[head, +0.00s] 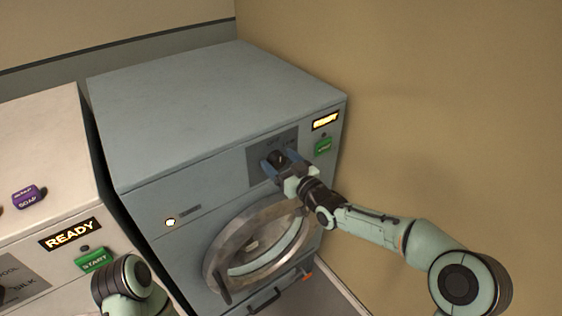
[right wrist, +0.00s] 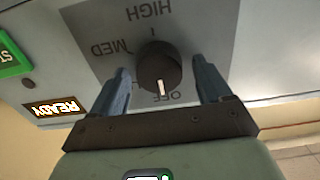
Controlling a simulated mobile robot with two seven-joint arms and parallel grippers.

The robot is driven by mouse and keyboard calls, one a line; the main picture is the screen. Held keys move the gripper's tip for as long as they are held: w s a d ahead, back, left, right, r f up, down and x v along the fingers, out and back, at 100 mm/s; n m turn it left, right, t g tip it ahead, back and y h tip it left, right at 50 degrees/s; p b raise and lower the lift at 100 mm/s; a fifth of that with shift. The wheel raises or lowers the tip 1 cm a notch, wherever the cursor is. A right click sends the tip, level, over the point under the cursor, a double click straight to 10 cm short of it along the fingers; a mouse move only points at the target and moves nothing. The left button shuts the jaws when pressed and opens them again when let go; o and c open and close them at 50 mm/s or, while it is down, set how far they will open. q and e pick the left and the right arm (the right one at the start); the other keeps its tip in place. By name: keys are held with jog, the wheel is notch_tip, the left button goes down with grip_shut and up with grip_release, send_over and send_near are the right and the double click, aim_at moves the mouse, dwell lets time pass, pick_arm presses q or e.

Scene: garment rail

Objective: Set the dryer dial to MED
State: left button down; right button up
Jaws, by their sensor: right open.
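The dryer (head: 190,100) is the blue-grey machine against the right wall. Its black round dial (head: 277,156) sits on a dark grey panel on the upper front. In the right wrist view the dial (right wrist: 158,66) has its white pointer mark toward OFF. MED and HIGH are printed around it, upside down in that view. My right gripper (head: 281,164) is open, its two blue fingers on either side of the dial, with gaps visible between fingers and knob. My left gripper is not seen; only part of my left arm shows at the bottom left.
A lit display (head: 325,121) and a green start button (head: 323,146) are right of the dial. The round door (head: 215,262) is below. A white washer (head: 40,140) with a purple soap block (head: 28,197) stands left. The wall is close on the right.

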jog(key=c, duration=1)
